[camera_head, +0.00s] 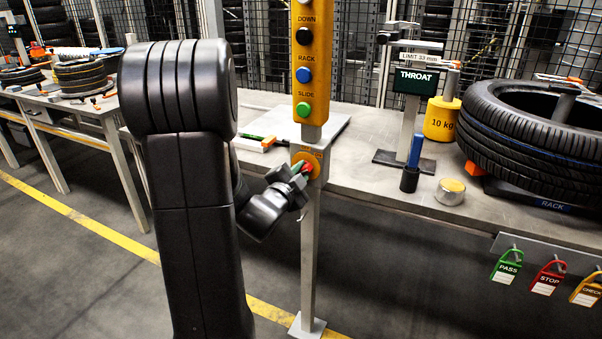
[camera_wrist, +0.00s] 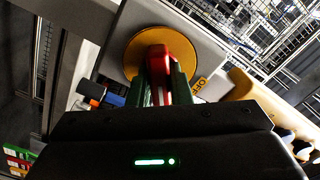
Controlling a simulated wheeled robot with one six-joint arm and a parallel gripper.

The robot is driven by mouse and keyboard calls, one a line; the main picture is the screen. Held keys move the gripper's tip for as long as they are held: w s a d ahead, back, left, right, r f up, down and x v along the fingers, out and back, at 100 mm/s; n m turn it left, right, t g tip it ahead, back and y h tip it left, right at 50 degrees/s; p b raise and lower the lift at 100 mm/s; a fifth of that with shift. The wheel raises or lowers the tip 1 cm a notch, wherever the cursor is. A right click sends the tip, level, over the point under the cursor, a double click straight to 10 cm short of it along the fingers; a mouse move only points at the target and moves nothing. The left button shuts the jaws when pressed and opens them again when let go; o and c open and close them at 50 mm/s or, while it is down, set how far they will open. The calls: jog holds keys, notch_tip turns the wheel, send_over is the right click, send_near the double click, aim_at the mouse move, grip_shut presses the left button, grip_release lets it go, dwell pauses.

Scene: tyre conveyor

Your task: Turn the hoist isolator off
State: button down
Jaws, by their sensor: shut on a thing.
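The hoist isolator is a red handle (camera_wrist: 158,62) on a round yellow disc (camera_wrist: 183,46), set on a grey plate in the wrist view. In the head view its yellow disc (camera_head: 315,160) sits on the post just below the yellow button box. My gripper (camera_wrist: 161,88) is shut on the red handle, with one green finger on each side of it. In the head view my gripper (camera_head: 302,171) is at the disc and partly hides the handle. A small yellow label (camera_wrist: 200,85) is beside the disc; its text is too small to read.
The button box (camera_head: 311,60) stands above the isolator. Behind the post is a bench (camera_head: 350,172) with a tyre (camera_head: 530,125), a yellow 10 kg weight (camera_head: 441,119) and a throat gauge (camera_head: 415,82). Several tagged padlocks (camera_head: 508,268) hang at right. The floor in front is clear.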

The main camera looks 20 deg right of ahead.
jog(key=n, duration=0.6)
jog(key=n+p, duration=0.1)
jog(key=n, duration=0.3)
jog(key=shift+n, duration=0.4)
dwell(0.4)
jog(key=c, duration=1.3)
grip_release()
jog(key=shift+a, duration=0.1)
jog(key=v, duration=1.3)
jog(key=shift+s+a+p, duration=0.25)
jog(key=shift+p, duration=0.05)
jog(key=shift+w+d, duration=0.1)
jog(key=shift+d, duration=0.05)
